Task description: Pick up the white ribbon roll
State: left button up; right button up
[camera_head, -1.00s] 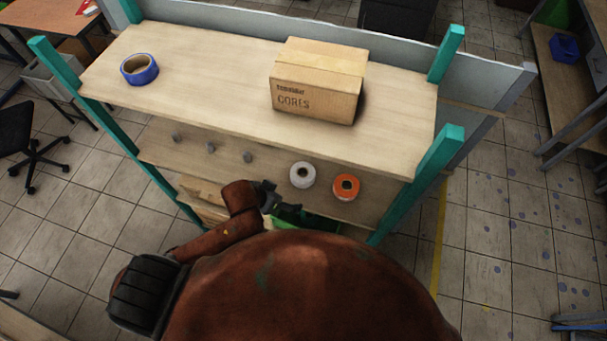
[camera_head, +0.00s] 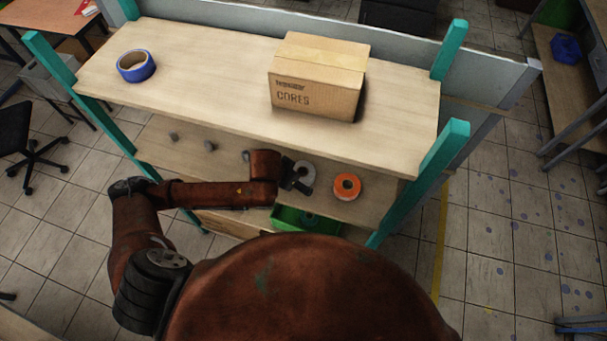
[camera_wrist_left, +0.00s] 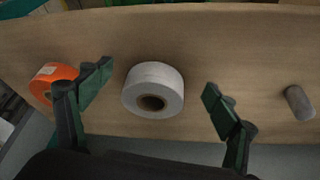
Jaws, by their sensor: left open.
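The white ribbon roll (camera_head: 304,170) lies on the middle shelf and is partly hidden by my left gripper (camera_head: 297,180) in the head view. In the left wrist view the white roll (camera_wrist_left: 155,90) shows whole, with its dark core hole toward the camera. My left gripper (camera_wrist_left: 160,98) is open and empty, its two fingers one to each side of the roll in the picture. I cannot tell whether either finger touches it. My right gripper is not in view.
An orange roll (camera_head: 347,186) lies right of the white one on the same shelf. Small grey pegs (camera_head: 209,146) stand to the left. The upper shelf (camera_head: 200,80) holds a cardboard box (camera_head: 318,78) and blue tape (camera_head: 136,66). A green bin (camera_head: 320,228) is below.

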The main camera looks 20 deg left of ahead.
aim_at(306, 173)
pick_arm(q)
jog(key=w, duration=0.1)
jog(key=w+d, duration=0.1)
jog(key=w, duration=0.1)
jog(key=w+d, duration=0.1)
jog(key=w, duration=0.1)
jog(key=shift+w+f+p, duration=0.1)
jog(key=shift+f+p, duration=0.25)
jog(key=shift+f, duration=0.2)
jog(key=shift+c, duration=0.5)
jog(key=c, duration=1.2)
